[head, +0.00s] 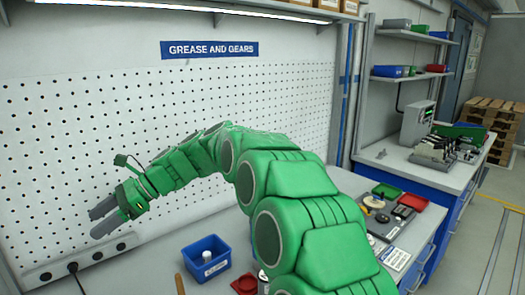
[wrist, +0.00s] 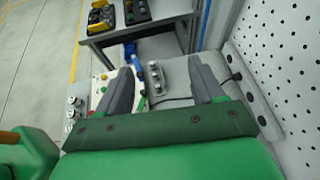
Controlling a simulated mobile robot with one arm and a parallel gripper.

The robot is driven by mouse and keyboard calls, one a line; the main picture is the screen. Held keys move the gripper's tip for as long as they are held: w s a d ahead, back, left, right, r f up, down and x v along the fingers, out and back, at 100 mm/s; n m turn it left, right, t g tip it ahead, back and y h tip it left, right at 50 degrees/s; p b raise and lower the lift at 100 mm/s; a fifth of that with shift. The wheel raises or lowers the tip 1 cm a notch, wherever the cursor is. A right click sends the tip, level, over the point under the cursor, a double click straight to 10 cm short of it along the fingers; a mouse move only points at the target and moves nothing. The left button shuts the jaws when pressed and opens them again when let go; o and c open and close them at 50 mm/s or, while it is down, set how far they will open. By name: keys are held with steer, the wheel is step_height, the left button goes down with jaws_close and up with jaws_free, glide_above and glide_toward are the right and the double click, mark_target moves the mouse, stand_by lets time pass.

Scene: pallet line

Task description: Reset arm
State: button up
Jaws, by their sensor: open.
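My green arm stretches across the middle of the head view and reaches left over the workbench. My gripper (head: 106,216), with two grey fingers, is at the far left in front of the white pegboard (head: 70,130). It is above the level of the bench top. In the wrist view, the two fingers of my gripper (wrist: 160,85) stand apart with nothing between them.
A blue bin (head: 207,258) with a white item in it stands on the bench below my arm. A small red tray (head: 245,284) is beside it. A green tray (head: 387,191) and a red tray (head: 413,202) lie to the right. Floor is open at far right.

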steer(key=s+d+f+n+t+h, duration=0.1)
steer(key=s+d+n+t+h, duration=0.15)
steer(key=d, duration=1.35)
steer(key=s+d+f+n+t+h, duration=0.1)
steer(key=s+d+f+n+h, duration=0.1)
steer(key=s+d, duration=0.5)
steer(key=s+d+f+n+t+h, duration=0.1)
steer(key=s+d+f+n+h, duration=0.2)
steer(key=s+d, duration=0.5)
steer(key=s+d+f+n+t+h, duration=0.1)
steer(key=s+d+f, duration=0.3)
steer(key=d, duration=1.9)
steer(key=s+n+h, duration=0.1)
steer(key=s, duration=0.2)
steer(key=shift+s+d+f+h, duration=0.35)
steer(key=shift+s+d+f, duration=0.05)
steer(key=shift+t, duration=0.25)
